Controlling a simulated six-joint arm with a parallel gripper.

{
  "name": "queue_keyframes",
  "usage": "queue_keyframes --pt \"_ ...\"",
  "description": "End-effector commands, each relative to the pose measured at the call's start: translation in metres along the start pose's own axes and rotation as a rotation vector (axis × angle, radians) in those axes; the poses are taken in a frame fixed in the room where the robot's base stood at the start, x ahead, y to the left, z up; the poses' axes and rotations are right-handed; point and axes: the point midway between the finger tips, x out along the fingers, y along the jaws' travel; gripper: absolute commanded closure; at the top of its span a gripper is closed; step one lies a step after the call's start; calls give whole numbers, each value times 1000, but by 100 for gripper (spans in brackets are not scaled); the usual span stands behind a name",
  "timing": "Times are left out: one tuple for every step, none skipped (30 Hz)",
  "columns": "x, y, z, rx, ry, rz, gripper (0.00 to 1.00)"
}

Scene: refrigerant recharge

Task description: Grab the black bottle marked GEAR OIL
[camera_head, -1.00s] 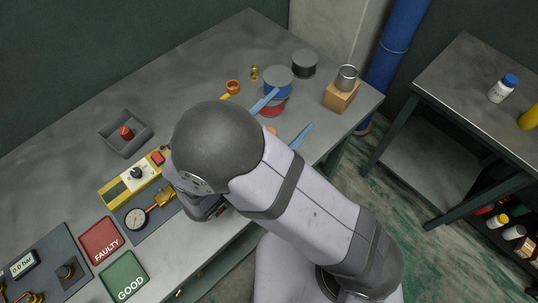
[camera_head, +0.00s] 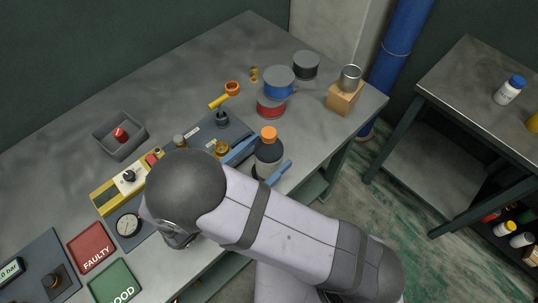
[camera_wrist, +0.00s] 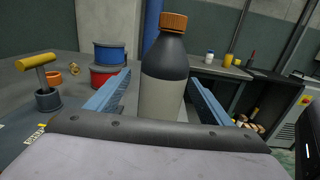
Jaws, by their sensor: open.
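A black bottle (camera_head: 268,154) with an orange cap and a pale label stands upright near the front edge of the workbench. In the wrist view the bottle (camera_wrist: 163,84) fills the middle; no writing can be read on its label. My gripper (camera_head: 262,160) has two blue fingers, spread apart, one on each side of the bottle. In the wrist view the fingers (camera_wrist: 158,98) flank the bottle's body with the bottle between them. A gap shows at the right finger; contact on the left is unclear.
Blue (camera_head: 279,80) and red (camera_head: 271,105) spools stand behind the bottle. A wooden block (camera_head: 344,98) with a metal can is at the right corner. A pressure gauge (camera_head: 128,225) and a yellow instrument (camera_head: 118,188) lie to the left. A second table (camera_head: 470,80) stands right.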

Motion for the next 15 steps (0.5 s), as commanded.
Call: queue_keyframes --pt "0 0 0 0 0 0 26" --pt "2 0 0 0 0 0 26" --pt "4 -1 0 -1 0 -1 26" --pt "6 -1 0 -1 0 -1 26" --pt "9 -2 1 -2 -1 -2 26" --pt "13 -2 1 -3 -1 -3 26" --pt "17 -3 1 -3 -1 -3 26" --pt "21 -3 1 -2 -2 -3 26" --pt "26 -4 1 -3 -1 -4 26" --pt "30 -5 0 -4 -1 -3 26" --pt "34 -5 0 -3 -1 -4 26" --pt "39 -5 -1 -1 -1 -4 26" --pt "42 -4 -1 -1 -1 -3 26" --pt "44 -5 -1 -1 -1 -3 26" --pt "48 -5 -1 -1 -1 -3 26"
